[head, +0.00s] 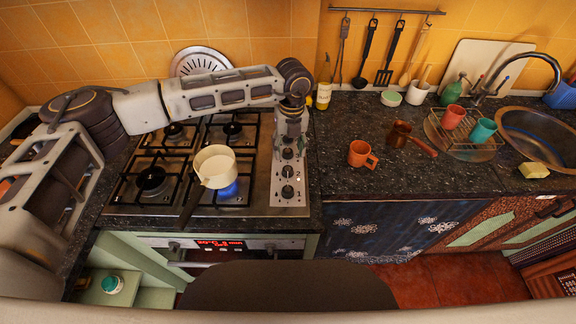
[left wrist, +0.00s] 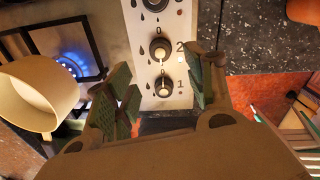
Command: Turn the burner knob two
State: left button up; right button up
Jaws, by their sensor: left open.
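The stove's control panel (head: 290,202) has a column of dark round knobs along the right side of the hob. In the left wrist view, knob two (left wrist: 159,49) sits beside a printed "2", and knob one (left wrist: 164,86) beside a "1" below it. My left gripper (left wrist: 161,78) is open and empty, its fingers on either side of the panel near these knobs. I cannot tell whether either finger touches a knob. In the head view my left gripper (head: 290,128) hangs over the panel's far end and hides part of it. My right gripper is out of view.
A cream saucepan (head: 215,166) stands over the lit front right burner; its blue flame (head: 230,190) shows, and its dark handle points forward. An orange mug (head: 361,154) and a brown pot (head: 400,134) stand right of the hob. The counter between panel and mug is clear.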

aim_at(288, 168)
pick_arm(q)
jog(key=shift+a+f+p, duration=0.15)
jog(key=shift+f+p, duration=0.75)
jog(key=shift+f, duration=3.85)
jog(key=c, duration=1)
